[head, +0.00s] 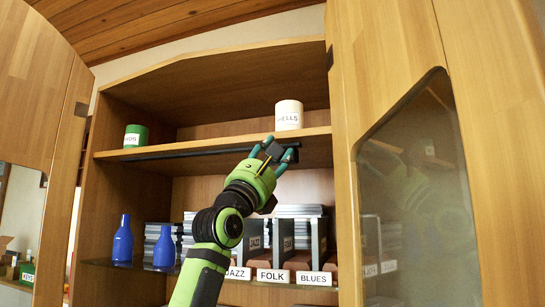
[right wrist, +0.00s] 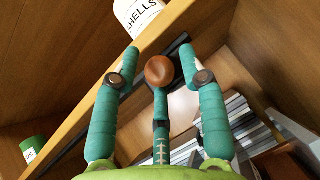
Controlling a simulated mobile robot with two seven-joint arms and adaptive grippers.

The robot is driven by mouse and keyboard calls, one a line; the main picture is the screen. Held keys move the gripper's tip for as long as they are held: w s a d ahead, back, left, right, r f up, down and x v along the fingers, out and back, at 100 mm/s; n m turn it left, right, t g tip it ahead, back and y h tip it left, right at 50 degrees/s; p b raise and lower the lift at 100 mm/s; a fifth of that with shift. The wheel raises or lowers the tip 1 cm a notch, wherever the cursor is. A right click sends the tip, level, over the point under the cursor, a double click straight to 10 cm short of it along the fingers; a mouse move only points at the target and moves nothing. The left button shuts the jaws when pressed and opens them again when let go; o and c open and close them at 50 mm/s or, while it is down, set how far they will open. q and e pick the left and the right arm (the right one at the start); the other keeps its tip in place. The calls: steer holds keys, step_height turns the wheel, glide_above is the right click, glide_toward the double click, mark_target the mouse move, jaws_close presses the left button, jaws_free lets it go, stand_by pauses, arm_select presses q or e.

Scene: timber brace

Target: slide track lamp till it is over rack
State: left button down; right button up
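A black track (head: 190,151) runs under the front edge of the upper shelf. A small dark block (head: 275,151), seemingly the track lamp, hangs at the track toward its right part, among my right gripper's fingers. My right gripper (head: 270,147) reaches up to it; its teal fingers are spread. In the right wrist view, a round brown knob (right wrist: 159,70) sits between the spread fingertips (right wrist: 160,52), with gaps at both sides; whether it belongs to the lamp is unclear. Racks of records (head: 285,238) stand below, above labels JAZZ, FOLK and BLUES. My left gripper is out of view.
A white SHELLS canister (head: 289,115) stands on the upper shelf (head: 220,142) just above my gripper; a green canister (head: 136,136) stands left. Two blue bottles (head: 123,240) stand on the lower shelf. Open cabinet doors flank both sides; the right one (head: 400,60) is close.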

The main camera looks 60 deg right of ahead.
steer(key=shift+g, duration=0.3)
steer(key=v, duration=1.2)
steer(key=shift+f, duration=0.1)
